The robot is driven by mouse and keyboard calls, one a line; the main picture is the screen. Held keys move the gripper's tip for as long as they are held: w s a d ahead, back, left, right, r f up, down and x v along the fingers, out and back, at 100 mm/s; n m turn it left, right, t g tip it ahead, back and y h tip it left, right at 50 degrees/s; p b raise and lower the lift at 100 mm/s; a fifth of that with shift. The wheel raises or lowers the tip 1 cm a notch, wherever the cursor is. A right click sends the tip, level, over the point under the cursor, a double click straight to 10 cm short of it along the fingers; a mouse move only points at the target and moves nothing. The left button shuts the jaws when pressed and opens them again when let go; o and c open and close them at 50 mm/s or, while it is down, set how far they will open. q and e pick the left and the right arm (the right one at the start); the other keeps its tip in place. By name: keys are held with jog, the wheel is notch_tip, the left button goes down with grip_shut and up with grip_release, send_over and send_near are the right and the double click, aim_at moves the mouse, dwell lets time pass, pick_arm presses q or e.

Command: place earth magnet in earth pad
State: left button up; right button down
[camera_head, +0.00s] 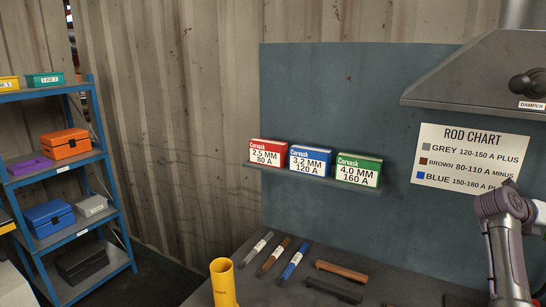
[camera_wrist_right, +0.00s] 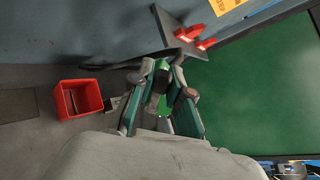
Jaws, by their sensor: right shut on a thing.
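My right gripper (camera_wrist_right: 162,72) shows in the right wrist view, closed around a green thing with a dark grey part (camera_wrist_right: 160,88). I take this to be the earth magnet, though the fingers hide much of it. The held thing is in front of a blue-grey wall and grey floor, near a small shelf. I cannot identify the earth pad in either view. In the head view only my right arm shows, at the right edge, with its gripper out of frame. My left gripper is in neither view.
In the right wrist view, a red bin (camera_wrist_right: 62,112) stands on the floor, and red things (camera_wrist_right: 204,44) sit on a small shelf (camera_wrist_right: 172,22). A green panel (camera_wrist_right: 255,85) fills the right. The head view shows rod boxes (camera_head: 311,161), a yellow cylinder (camera_head: 223,285) and blue shelving (camera_head: 118,258).

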jog(key=s+a+f+n+t+y, duration=0.15)
jog(key=a+f, duration=0.25)
jog(key=a, duration=0.6)
jog(key=a+f+n+t+y, duration=0.1)
jog(key=a+f+n+t, duration=0.3)
jog(key=a, duration=0.6)
jog(key=s+a+f+n+t+y, duration=0.15)
jog(key=a+f, duration=0.35)
jog(key=a, duration=0.5)
jog(key=s+a+n+t+y, duration=0.3)
jog(key=s+a, duration=1.3)
notch_tip(320, 180, down, 8)
jog(key=b, duration=0.8)
jog(key=shift+s+a, duration=0.15)
jog(key=shift+s, duration=0.05)
